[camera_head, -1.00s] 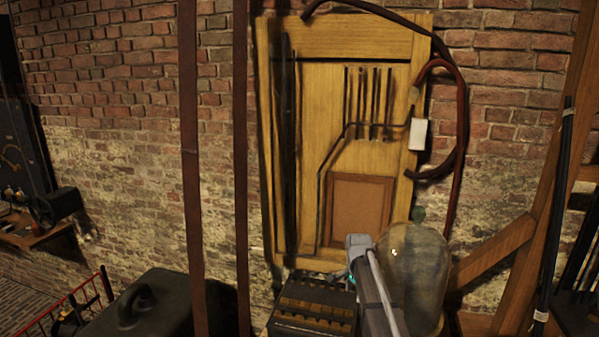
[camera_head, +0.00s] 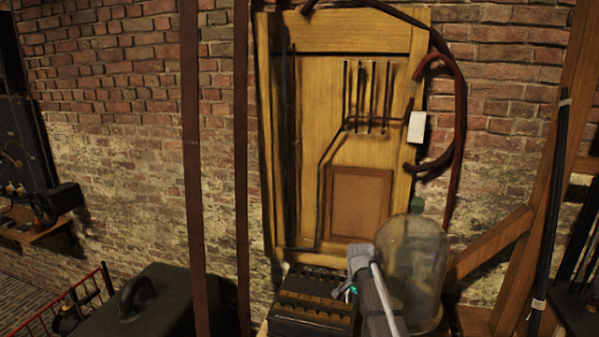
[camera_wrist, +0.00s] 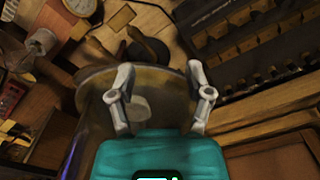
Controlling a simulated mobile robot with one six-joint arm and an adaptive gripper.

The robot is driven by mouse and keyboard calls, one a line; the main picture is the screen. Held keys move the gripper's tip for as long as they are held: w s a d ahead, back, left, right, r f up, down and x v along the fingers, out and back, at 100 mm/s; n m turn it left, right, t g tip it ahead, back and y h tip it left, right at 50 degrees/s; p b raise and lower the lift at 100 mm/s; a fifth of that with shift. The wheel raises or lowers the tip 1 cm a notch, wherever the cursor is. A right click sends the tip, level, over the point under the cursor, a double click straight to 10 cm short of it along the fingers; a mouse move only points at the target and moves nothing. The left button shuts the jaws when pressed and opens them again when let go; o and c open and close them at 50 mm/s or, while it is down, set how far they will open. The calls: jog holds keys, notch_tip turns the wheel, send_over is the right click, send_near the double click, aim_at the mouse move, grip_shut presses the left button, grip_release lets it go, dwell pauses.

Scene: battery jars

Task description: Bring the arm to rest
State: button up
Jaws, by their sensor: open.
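In the wrist view my gripper (camera_wrist: 160,98) is open, with its two grey fingers spread and nothing held between them. A round glass jar (camera_wrist: 88,92) shows behind and left of the fingers. In the head view the jar (camera_head: 418,262) stands upright at the lower middle, and my arm passes in front of its left side. The fingers are too small to make out clearly in the head view. I cannot tell whether my gripper touches the jar.
A dark slotted rack (camera_head: 311,305) sits left of my arm; the rack also shows in the wrist view (camera_wrist: 245,40). A wooden panel (camera_head: 370,150) with hoses is on the brick wall. Two brown vertical straps (camera_head: 192,170) and a dark case (camera_head: 150,300) are left. A wooden frame (camera_head: 495,245) is right.

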jog(key=s+f+n+b, duration=0.4)
jog(key=s+n, duration=0.1)
jog(key=s, duration=0.5)
jog(key=s+f+n+b, duration=0.4)
jog(key=s+f+b, duration=0.1)
jog(key=s, duration=0.6)
jog(key=shift+s+a+f+n, duration=0.15)
jog(key=shift+a+f+n, duration=0.05)
jog(key=shift+a+n, duration=0.2)
jog(key=shift+d, duration=0.1)
